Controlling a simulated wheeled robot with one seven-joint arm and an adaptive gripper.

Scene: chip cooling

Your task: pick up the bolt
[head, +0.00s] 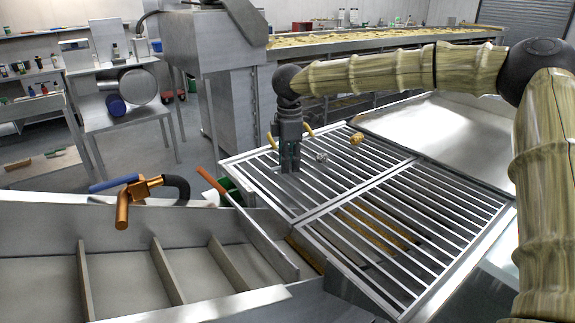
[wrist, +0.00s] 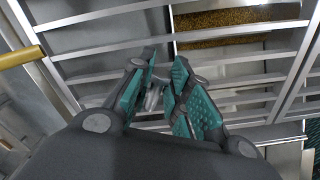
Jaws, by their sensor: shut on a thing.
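My gripper (head: 290,168) points down over the left part of the slatted metal rack in the head view. In the wrist view, its teal-padded fingers (wrist: 157,98) are closed around a small grey metallic piece, which looks like the bolt (wrist: 153,94). Most of the bolt is hidden by the fingers, and I cannot make it out in the head view. Slats show below the fingers, but I cannot tell whether the bolt touches them.
The slatted rack (head: 385,190) has a small silvery lump (head: 321,157) and a golden-brown lump (head: 356,139) near my gripper. A yellow bar (wrist: 20,57) shows left in the wrist view.

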